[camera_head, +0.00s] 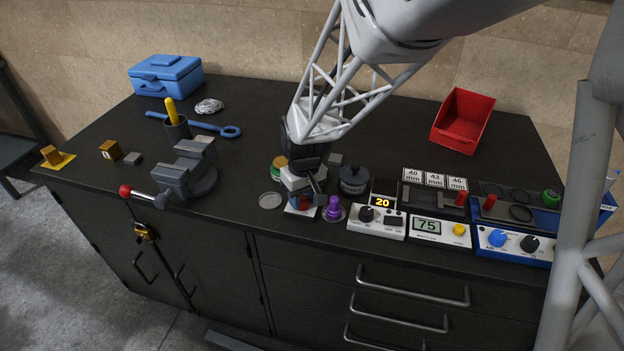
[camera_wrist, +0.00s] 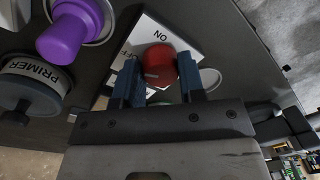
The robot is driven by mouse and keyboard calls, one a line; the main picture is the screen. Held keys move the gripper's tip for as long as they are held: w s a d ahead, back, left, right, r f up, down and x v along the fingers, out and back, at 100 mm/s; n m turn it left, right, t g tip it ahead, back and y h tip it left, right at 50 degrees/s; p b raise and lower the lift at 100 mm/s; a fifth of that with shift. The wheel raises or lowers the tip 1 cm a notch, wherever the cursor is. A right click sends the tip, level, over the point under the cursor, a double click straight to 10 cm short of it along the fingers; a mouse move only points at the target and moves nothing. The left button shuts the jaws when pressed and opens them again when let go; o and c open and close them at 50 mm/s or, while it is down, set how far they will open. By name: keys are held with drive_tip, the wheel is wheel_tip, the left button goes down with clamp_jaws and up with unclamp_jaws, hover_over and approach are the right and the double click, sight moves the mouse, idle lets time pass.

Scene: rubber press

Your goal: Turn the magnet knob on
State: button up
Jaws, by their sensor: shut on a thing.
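The red magnet knob (camera_wrist: 160,63) sits on a white plate (camera_wrist: 187,42) in the wrist view. The plate's "ON" lettering shows upside down above the knob, and part of another word shows at left. My gripper (camera_wrist: 160,80) is shut on the knob, one blue-grey finger on each side. In the head view my gripper (camera_head: 309,190) points down at the bench's front edge, with a bit of the red knob (camera_head: 303,203) visible below it. The fingers hide part of the plate, and I cannot tell which way the knob points.
A purple-topped piece (camera_head: 333,208) stands close at right of my gripper, with the primer pot (camera_head: 354,180) behind it. A round lid (camera_head: 270,200) lies at left. Control boxes (camera_head: 377,221) line the front right. The vise (camera_head: 187,175) is farther left.

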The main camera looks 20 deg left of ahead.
drive_tip(key=m, duration=1.1)
drive_tip(key=shift+m+t, duration=0.3)
drive_tip(key=shift+m, duration=1.8)
drive_tip(key=o, duration=0.9)
drive_tip(key=shift+s, duration=0.1)
drive_tip(key=shift+r, duration=0.15)
